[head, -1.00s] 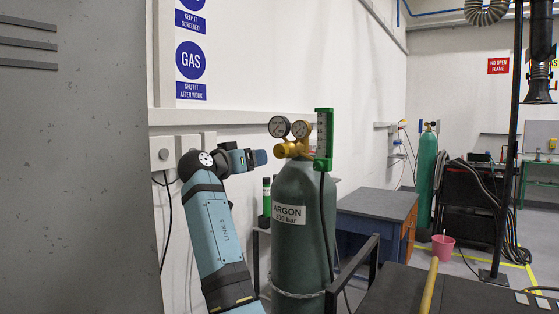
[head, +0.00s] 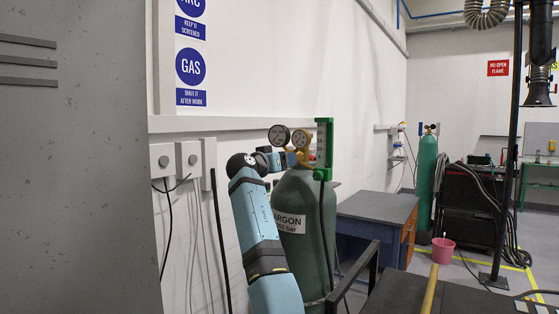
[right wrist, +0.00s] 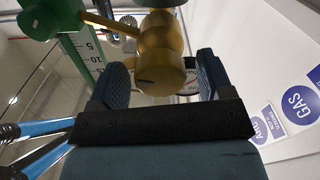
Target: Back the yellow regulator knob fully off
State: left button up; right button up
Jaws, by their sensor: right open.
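The green argon cylinder (head: 308,215) stands upright, with a brass-yellow regulator on top. The regulator carries two round gauges (head: 279,135) and a green flowmeter (head: 324,148). My right gripper (head: 285,160) is at the regulator's left side and covers most of the knob in the head view. In the right wrist view the yellow knob (right wrist: 160,73) sits between the two fingers of my open right gripper (right wrist: 163,78), with a small gap visible on the right. A dark mark shows on the knob's face. The flowmeter (right wrist: 80,45) is left of the fingers. My left gripper is not in view.
A grey cabinet (head: 75,160) fills the left side. Wall boxes (head: 162,160) with hanging cables are behind my arm. A dark-topped bench (head: 375,206), a pink bucket (head: 442,250) and a second green cylinder (head: 425,185) stand to the right.

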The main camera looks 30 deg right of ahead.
jog(key=c, duration=0.9)
jog(key=shift+n, duration=0.3)
